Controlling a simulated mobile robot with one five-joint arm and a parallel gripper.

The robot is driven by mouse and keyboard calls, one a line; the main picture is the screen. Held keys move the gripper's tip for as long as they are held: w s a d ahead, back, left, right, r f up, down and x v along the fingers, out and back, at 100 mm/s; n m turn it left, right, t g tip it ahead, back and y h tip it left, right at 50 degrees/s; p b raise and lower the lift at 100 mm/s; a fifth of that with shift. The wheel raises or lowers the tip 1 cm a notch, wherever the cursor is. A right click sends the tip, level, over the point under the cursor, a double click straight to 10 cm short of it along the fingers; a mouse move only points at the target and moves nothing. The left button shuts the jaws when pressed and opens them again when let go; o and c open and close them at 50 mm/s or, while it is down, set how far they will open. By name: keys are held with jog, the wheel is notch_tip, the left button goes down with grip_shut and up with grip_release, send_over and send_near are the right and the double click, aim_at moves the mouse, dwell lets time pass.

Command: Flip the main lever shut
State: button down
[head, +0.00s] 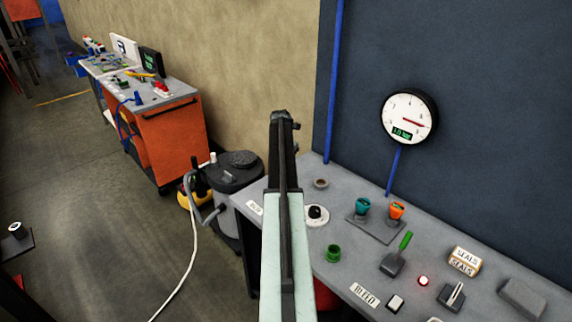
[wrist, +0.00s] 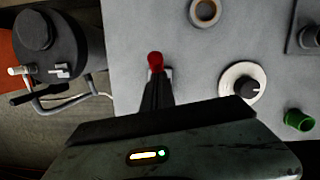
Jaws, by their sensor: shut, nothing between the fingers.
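A red-tipped lever, seemingly the main lever (wrist: 155,60), stands on the grey bench in the wrist view. Its base is mostly hidden by my gripper, and a bit of a pale plate shows beside it. My gripper (wrist: 157,88) is shut and empty, with its dark fingertips right at the red tip. I cannot tell whether they touch it. In the head view my own arm covers this lever, so its tilt is unclear. A small white label (head: 255,208) lies at the bench's left end, too small to read surely.
On the bench (head: 335,268) are a white-ringed black knob (head: 317,214), a green cup (head: 333,253), a green-handled lever (head: 397,256) and a seals box (head: 464,261). A round gauge (head: 410,117) hangs on the wall. A dark canister (head: 236,172) stands beyond the bench's left end.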

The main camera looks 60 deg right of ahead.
jog(key=shift+s+d, duration=0.35)
jog(key=shift+d, duration=0.3)
jog(key=shift+r, duration=0.1)
jog(key=a+r+p, duration=0.3)
jog(key=a+p, duration=0.1)
jog(key=a, duration=0.1)
jog(key=d+r+p, duration=0.3)
jog(key=r+p, duration=0.5)
jog(key=shift+s+r, duration=0.2)
jog(key=shift+s, duration=0.05)
jog(key=shift+d, duration=0.1)
